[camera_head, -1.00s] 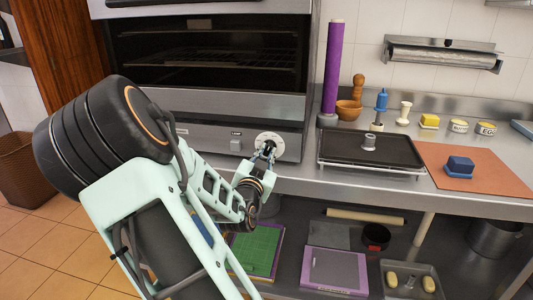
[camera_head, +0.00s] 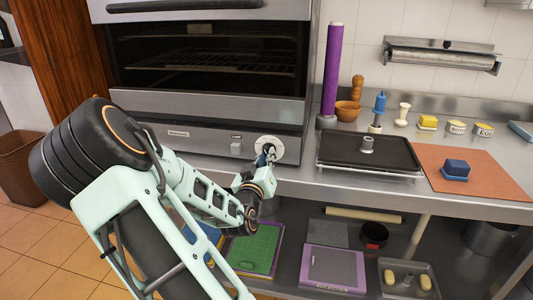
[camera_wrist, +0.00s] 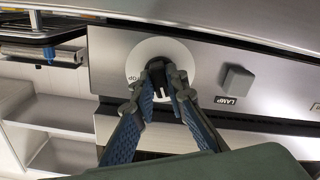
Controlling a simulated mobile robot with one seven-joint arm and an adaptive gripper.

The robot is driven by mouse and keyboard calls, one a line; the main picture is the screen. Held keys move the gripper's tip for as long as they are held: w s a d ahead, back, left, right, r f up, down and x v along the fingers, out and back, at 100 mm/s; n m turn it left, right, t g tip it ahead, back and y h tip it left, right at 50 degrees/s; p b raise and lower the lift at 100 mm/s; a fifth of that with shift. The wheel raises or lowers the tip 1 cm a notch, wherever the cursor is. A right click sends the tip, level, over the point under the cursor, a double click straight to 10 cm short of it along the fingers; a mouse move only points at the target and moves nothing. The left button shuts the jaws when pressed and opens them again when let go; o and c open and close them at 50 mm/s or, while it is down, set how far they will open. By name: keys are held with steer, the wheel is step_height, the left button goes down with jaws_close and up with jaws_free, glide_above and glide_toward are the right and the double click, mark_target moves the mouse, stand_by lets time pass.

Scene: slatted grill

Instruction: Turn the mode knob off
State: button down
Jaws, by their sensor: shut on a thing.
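The mode knob (camera_wrist: 158,92) is a dark knob with a white mark, on a round white dial plate (camera_head: 276,146) at the right of the oven's lower front panel. In the wrist view the dial plate (camera_wrist: 143,59) shows the letters "TOP" beside the knob. My gripper (camera_head: 266,158) is at the dial in the head view. In the wrist view my gripper (camera_wrist: 162,88) has its two blue-padded fingers on either side of the knob, shut on it. The fingers hide part of the knob and most of the dial's lettering.
A square grey lamp knob (camera_wrist: 236,80) labelled "LAMP" sits beside the dial; it also shows in the head view (camera_head: 236,148). The oven (camera_head: 208,140) stands above. A slatted grill tray (camera_head: 345,150) is on the counter at right, beside an orange mat (camera_head: 490,178).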

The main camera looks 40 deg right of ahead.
steer(key=n+p, duration=0.1)
steer(key=n, duration=0.3)
steer(key=shift+r+n+p, duration=0.1)
steer(key=shift+n+p, duration=0.2)
steer(key=shift+p, duration=0.1)
steer(key=shift+n+p, duration=0.65)
steer(key=shift+n, duration=1.35)
steer(key=c, duration=1.9)
jaws_free()
steer(key=shift+c, duration=0.2)
steer(key=v, duration=0.7)
steer(key=shift+s+a, duration=0.15)
steer(key=shift+s, duration=0.05)
